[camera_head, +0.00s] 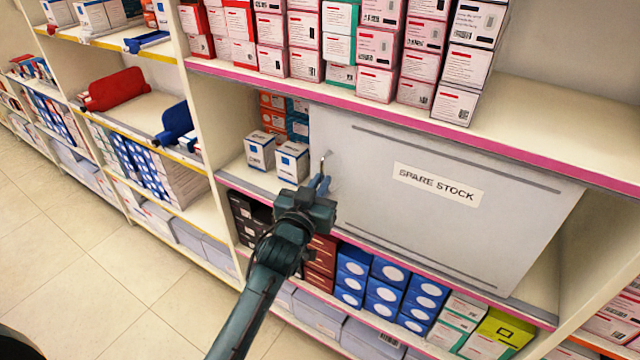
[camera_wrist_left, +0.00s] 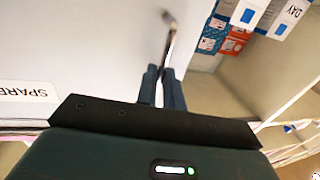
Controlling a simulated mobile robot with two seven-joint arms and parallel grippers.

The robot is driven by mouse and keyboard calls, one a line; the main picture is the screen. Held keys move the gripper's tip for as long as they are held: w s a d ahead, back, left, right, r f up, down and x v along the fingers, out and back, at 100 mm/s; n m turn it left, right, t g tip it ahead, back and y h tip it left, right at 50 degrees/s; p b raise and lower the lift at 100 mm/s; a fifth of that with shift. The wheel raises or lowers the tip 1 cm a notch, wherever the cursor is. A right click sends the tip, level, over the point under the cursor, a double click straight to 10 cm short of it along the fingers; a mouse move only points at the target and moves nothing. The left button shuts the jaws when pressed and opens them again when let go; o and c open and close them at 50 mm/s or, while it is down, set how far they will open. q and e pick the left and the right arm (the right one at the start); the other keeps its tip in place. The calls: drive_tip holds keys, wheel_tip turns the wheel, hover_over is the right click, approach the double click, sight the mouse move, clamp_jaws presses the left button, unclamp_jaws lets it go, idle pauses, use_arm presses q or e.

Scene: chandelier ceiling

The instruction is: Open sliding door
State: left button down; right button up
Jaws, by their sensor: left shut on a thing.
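The sliding door (camera_head: 400,240) is a flat light-grey panel labelled "SPARE STOCK" (camera_head: 437,184) in the middle shelf bay. Its thin metal handle (camera_head: 323,163) stands near the left edge of the panel. My left gripper (camera_head: 320,184) is shut on the handle, reaching up from below. In the left wrist view the two fingers (camera_wrist_left: 162,88) close around the lower end of the handle (camera_wrist_left: 170,35), with the panel (camera_wrist_left: 80,45) on the left. The bay stands open to the left of the panel, with boxes showing. My right gripper is not in view.
White and blue boxes (camera_head: 291,162) stand just left of the panel's edge. A pink-edged shelf (camera_head: 400,115) with many cartons is above, and another pink-edged shelf (camera_head: 420,275) runs below. Bare shelf shows right of the panel (camera_head: 545,270). Tiled floor (camera_head: 70,260) is at the left.

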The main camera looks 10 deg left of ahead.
use_arm(q)
drive_tip(key=c, duration=1.5)
unclamp_jaws()
drive_tip(key=shift+c, duration=0.2)
drive_tip(key=s+a+b, duration=0.1)
drive_tip(key=s+a, duration=0.1)
drive_tip(key=s, duration=1.1)
drive_tip(key=s+f+m+g+p, duration=0.1)
drive_tip(key=s+f+g, duration=0.6)
drive_tip(key=s+f, duration=0.8)
wheel_tip(320, 180, down, 3)
drive_tip(key=shift+s+a+r+h+p, duration=0.2)
drive_tip(key=shift+s+a+h+p, duration=0.15)
drive_tip(key=shift+a, duration=0.1)
